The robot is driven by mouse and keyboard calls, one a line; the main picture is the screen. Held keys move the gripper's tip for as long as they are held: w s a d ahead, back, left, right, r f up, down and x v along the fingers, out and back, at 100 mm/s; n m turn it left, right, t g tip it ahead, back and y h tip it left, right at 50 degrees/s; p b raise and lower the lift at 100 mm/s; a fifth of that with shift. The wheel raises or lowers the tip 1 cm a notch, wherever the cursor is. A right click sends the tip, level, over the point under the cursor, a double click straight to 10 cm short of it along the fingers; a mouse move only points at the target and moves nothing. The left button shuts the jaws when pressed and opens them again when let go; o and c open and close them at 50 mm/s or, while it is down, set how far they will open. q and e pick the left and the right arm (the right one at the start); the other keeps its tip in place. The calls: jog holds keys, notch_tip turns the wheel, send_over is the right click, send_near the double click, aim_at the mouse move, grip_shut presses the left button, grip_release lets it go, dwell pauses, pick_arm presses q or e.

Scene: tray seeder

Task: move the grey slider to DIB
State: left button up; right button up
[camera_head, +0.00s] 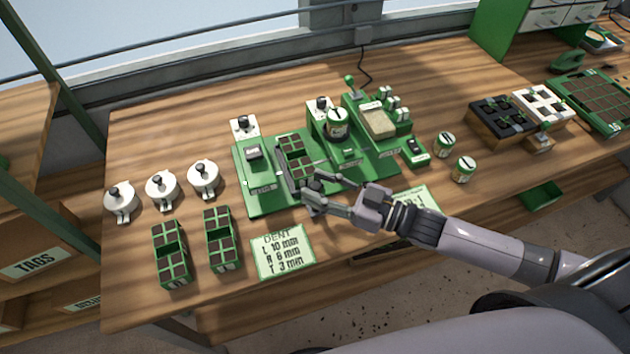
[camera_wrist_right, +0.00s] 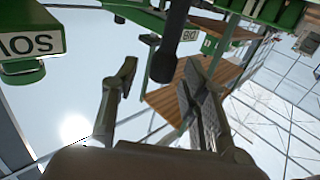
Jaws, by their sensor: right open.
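The green tray seeder (camera_head: 262,200) stands mid-bench with a dark cell tray (camera_head: 294,158) in its bed. My right gripper (camera_head: 312,196) is open at the seeder's front edge. In the right wrist view a dark round-ended knob (camera_wrist_right: 168,55) shows between and beyond the open fingers (camera_wrist_right: 160,78); they look apart from it. I cannot tell for sure that this knob belongs to the grey slider. In the head view the gripper hides this part of the seeder. My left gripper is not in view.
Three white lidded pots (camera_head: 162,190) and two green cell trays (camera_head: 222,240) stand to the left. A DENT card (camera_head: 284,252) lies in front of the seeder. Two small tins (camera_head: 463,169) stand to the right. The bench between the tins and the black tray (camera_head: 502,122) is clear.

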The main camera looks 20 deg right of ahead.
jog(key=shift+w+a, duration=0.45)
jog(key=shift+a, duration=0.05)
jog(key=shift+c, duration=0.4)
grip_shut()
